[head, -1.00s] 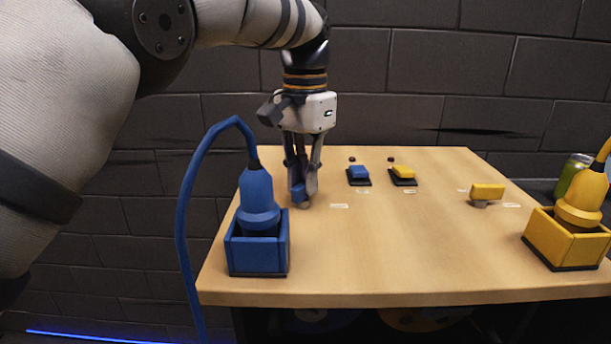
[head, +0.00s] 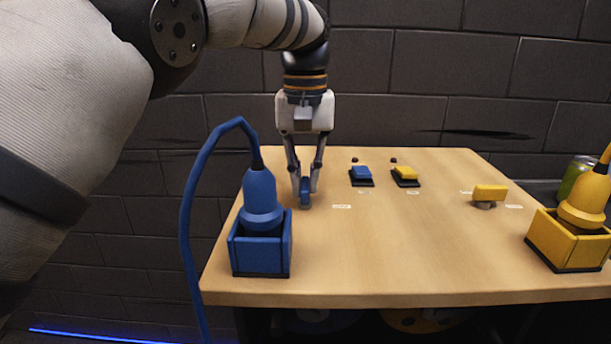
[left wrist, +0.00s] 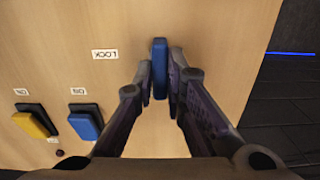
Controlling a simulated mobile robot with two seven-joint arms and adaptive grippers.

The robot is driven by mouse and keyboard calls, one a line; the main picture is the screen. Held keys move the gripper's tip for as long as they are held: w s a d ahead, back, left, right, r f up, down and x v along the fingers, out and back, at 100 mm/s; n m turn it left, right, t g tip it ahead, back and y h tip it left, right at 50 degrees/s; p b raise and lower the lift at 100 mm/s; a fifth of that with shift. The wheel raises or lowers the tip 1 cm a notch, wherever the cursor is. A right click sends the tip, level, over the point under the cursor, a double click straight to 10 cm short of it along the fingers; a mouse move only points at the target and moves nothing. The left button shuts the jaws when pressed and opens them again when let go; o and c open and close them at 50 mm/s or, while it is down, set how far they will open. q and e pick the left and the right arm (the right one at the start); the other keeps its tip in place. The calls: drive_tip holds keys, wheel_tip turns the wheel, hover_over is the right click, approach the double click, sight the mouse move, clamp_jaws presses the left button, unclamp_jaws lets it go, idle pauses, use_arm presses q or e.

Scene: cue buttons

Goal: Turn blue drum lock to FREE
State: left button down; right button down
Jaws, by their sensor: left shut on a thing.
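The blue drum lock's handle (head: 305,190) stands near the table's left side, behind the blue box. My left gripper (head: 305,182) points down over it and is shut on it, a finger on each side. In the left wrist view the blue handle (left wrist: 159,62) is a narrow upright bar between the fingers (left wrist: 161,80). A white label reading LOCK (left wrist: 104,54) lies left of it there. I see no FREE label. My right gripper is not in view.
A blue plug stands in a blue box (head: 260,255) in front of the gripper, its cable looping left. Blue (head: 361,174) and yellow (head: 405,174) buttons are to the right. A yellow handle (head: 489,193) and yellow box (head: 560,245) stand farther right. The table's middle (head: 390,250) is clear.

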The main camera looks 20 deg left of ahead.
sight(305, 182)
use_arm(q)
drive_tip(key=shift+f, duration=0.1)
idle(0.4)
drive_tip(key=c, duration=1.6)
unclamp_jaws()
drive_tip(key=shift+c, duration=0.2)
wheel_tip(305, 182, up, 7)
drive_tip(key=shift+w+f, duration=0.1)
drive_tip(key=shift+r, duration=0.4)
